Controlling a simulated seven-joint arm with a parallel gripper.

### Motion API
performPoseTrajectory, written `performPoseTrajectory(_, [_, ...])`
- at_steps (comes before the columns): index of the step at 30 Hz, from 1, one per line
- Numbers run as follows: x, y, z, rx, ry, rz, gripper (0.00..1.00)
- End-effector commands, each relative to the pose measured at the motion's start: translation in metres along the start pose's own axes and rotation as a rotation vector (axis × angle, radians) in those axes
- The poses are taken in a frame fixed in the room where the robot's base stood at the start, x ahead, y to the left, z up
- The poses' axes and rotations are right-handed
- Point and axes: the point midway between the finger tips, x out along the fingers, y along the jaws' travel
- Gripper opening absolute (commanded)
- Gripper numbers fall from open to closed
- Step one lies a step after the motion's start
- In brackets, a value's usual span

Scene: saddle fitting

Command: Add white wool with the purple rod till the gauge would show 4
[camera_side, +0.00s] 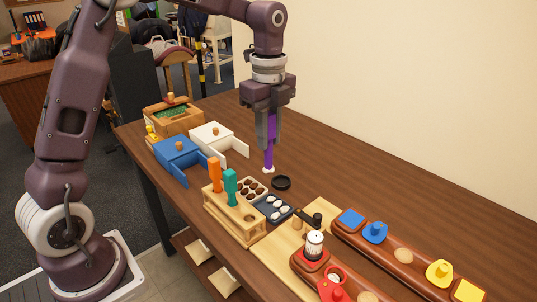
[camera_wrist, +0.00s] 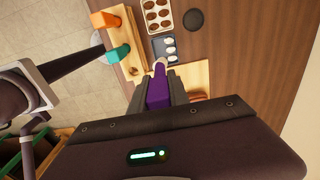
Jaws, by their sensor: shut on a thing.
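My gripper (camera_side: 267,138) is shut on the purple rod (camera_side: 269,155), which points down above the table. A small white tuft, which looks like wool, shows at the rod's lower tip (camera_side: 268,170). In the wrist view the purple rod (camera_wrist: 158,90) sits between the fingers with a pale tip. White wool tufts lie in a dark tray (camera_side: 262,203); this tray also shows in the wrist view (camera_wrist: 154,48). The rod tip is apart from the tray, behind it in the side view. No gauge reading can be made out.
A wooden rack (camera_side: 232,217) holds orange and teal handles. A pale tray (camera_side: 262,184) holds brown tufts. A black disc (camera_side: 281,183) lies near the rod. Blue (camera_side: 180,152) and white (camera_side: 211,139) boxes have open doors. Long brown holders (camera_side: 345,228) with coloured pieces stand at right.

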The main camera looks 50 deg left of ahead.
Motion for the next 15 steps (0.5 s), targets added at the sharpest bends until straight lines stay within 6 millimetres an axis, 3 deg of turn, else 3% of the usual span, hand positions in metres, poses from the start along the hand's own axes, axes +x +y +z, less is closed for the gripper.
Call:
performPoseTrajectory(5, [-0.03, 0.0, -0.004, 0.009, 0.0, -0.001, 0.0])
performPoseTrajectory(11, [-0.028, -0.002, -0.047, 0.095, 0.001, 0.0, 0.0])
performPoseTrajectory(15, [-0.029, 0.0, -0.088, 0.175, 0.001, 0.0, 0.0])
